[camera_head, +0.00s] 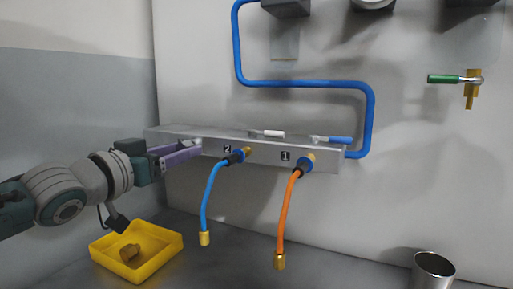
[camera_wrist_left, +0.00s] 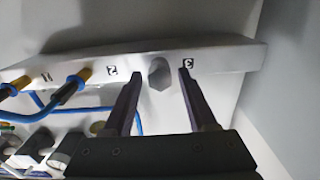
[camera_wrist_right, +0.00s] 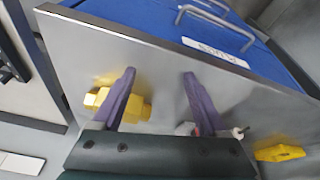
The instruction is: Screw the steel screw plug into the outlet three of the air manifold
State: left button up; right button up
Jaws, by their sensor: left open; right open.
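The grey air manifold (camera_head: 270,152) runs along the wall, with the labels 2 and 1 showing in the head view. In the left wrist view it appears upside down, and the label 3 (camera_wrist_left: 190,64) shows near its right end. The grey hexagonal steel screw plug (camera_wrist_left: 158,73) is at the outlet beside that label; how deep it sits, I cannot tell. My left gripper (camera_head: 200,148) is open, its fingers on either side of the plug and apart from it in the left wrist view (camera_wrist_left: 160,78). My right gripper (camera_wrist_right: 158,75) is open, seen only in its wrist view.
A blue hose (camera_head: 213,190) and an orange hose (camera_head: 287,210) hang from outlets two and one. A metal cup (camera_head: 433,272) stands right. Yellow parts (camera_wrist_right: 278,153) and a metal panel (camera_wrist_right: 150,60) are near my right gripper.

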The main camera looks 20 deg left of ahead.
jog(key=shift+r, duration=0.1)
pick_arm(q)
jog(key=shift+r+n+p, duration=0.15)
jog(key=shift+n+p, duration=0.25)
jog(key=shift+n, duration=0.2)
pick_arm(e)
jog(key=shift+r, duration=0.35)
pick_arm(q)
jog(key=shift+n+p, duration=0.35)
jog(key=shift+n, duration=0.55)
pick_arm(e)
jog(key=shift+r, duration=0.3)
pick_arm(q)
jog(key=n, duration=0.2)
jog(key=shift+n, duration=0.3)
pick_arm(e)
jog(key=shift+r, duration=0.25)
jog(key=shift+f, duration=0.15)
pick_arm(q)
jog(key=n, duration=0.6)
pick_arm(e)
jog(key=shift+f, duration=0.2)
